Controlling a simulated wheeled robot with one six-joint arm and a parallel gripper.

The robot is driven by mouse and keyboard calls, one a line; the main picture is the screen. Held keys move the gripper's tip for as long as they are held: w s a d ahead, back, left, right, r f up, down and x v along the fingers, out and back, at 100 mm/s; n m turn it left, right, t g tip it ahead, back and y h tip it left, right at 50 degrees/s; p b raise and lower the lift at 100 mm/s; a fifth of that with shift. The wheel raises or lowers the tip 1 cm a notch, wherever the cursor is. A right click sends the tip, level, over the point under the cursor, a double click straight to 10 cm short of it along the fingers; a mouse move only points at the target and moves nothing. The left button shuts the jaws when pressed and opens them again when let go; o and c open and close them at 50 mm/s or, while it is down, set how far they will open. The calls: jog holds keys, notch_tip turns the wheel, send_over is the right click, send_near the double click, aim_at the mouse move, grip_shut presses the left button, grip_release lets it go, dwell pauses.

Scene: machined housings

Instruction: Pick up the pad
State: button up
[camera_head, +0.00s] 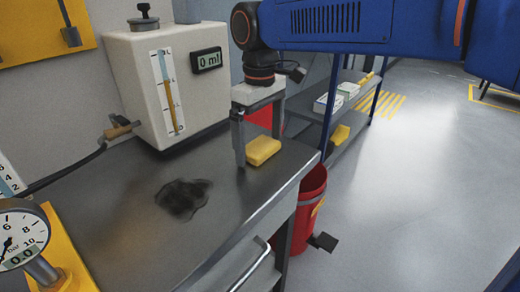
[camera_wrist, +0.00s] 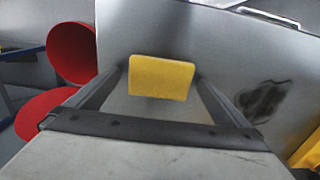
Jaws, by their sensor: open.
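The yellow pad (camera_head: 263,150) lies flat on the steel bench top near its right edge. It also shows in the wrist view (camera_wrist: 161,77), in the gap between my two fingers. My gripper (camera_head: 258,145) points down at the pad, with its fingers spread wide. In the wrist view my gripper (camera_wrist: 160,98) is open, one finger on each side of the pad, with bare metal visible between pad and fingers. I cannot tell the exact height of the fingertips over the bench.
A dark stain (camera_head: 184,198) marks the bench top (camera_head: 130,225). A white tank (camera_head: 170,85) with a 0 ml display stands behind. A pressure gauge (camera_head: 22,238) is at front left. A red bin (camera_head: 309,215) stands beside the bench, and a shelf (camera_head: 345,125) holds boxes.

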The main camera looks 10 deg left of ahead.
aim_at(261, 146)
jog(key=c, duration=1.1)
jog(key=shift+r, duration=1.45)
jog(key=shift+d+r, duration=0.15)
jog(key=shift+r, duration=0.2)
jog(key=s+d, duration=0.3)
jog(key=d, duration=0.2)
jog(key=s+d, duration=0.3)
jog(key=d, duration=0.2)
jog(key=s+d, duration=0.3)
jog(key=d, duration=0.2)
jog(key=shift+s+d+f, duration=0.1)
jog(key=shift+d, duration=0.05)
